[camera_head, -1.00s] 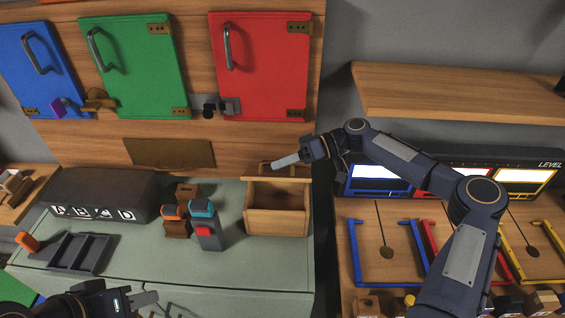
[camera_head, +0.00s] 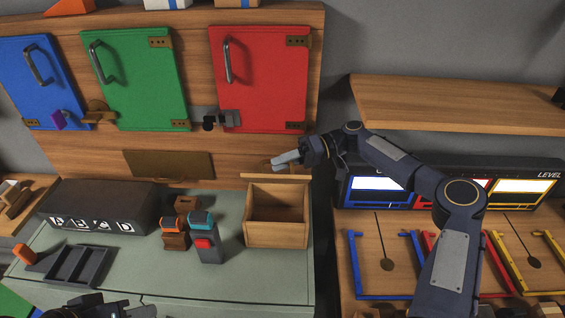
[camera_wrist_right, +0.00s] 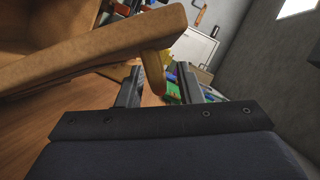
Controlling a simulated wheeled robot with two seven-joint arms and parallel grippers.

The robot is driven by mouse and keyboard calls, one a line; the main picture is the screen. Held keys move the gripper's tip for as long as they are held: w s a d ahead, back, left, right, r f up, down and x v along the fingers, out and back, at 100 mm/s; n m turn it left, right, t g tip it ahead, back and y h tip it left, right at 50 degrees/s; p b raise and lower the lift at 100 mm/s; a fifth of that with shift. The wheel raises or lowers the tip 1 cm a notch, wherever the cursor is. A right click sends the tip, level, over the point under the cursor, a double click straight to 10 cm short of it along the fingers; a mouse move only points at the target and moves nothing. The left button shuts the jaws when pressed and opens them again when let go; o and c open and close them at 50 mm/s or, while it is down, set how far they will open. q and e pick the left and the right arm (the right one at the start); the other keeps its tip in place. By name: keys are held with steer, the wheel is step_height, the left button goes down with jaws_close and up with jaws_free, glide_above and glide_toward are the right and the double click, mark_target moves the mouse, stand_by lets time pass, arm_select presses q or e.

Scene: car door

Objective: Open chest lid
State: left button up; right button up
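The chest is a small open-topped wooden box (camera_head: 276,233) on the grey-green worktop, and its inside shows. Its lid (camera_head: 275,177) stands raised at the back of the box. My right gripper (camera_head: 276,163) is behind and above the lid's upper edge, its fingers pointing left. In the right wrist view, the two fingers (camera_wrist_right: 158,88) are apart. A short wooden tab on the lid (camera_wrist_right: 153,70) hangs at the gap between them; I cannot tell whether they touch it. My left gripper (camera_head: 105,309) is at the bottom edge, mostly cut off, its fingers unclear.
Blue, green and red doors (camera_head: 262,80) are on the wooden panel behind. A dark box with symbols (camera_head: 98,207), a grey tray (camera_head: 77,265) and a grey block with a red button (camera_head: 207,240) stand left of the chest. A wooden shelf (camera_head: 450,105) is at the right.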

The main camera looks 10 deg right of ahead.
steer(key=shift+d, duration=0.1)
steer(key=shift+w+d, duration=0.1)
steer(key=shift+d, duration=0.2)
steer(key=b+v, duration=0.2)
steer(key=v, duration=0.4)
steer(key=shift+d, duration=0.2)
steer(key=shift+d+r, duration=0.1)
steer(key=shift+d, duration=0.2)
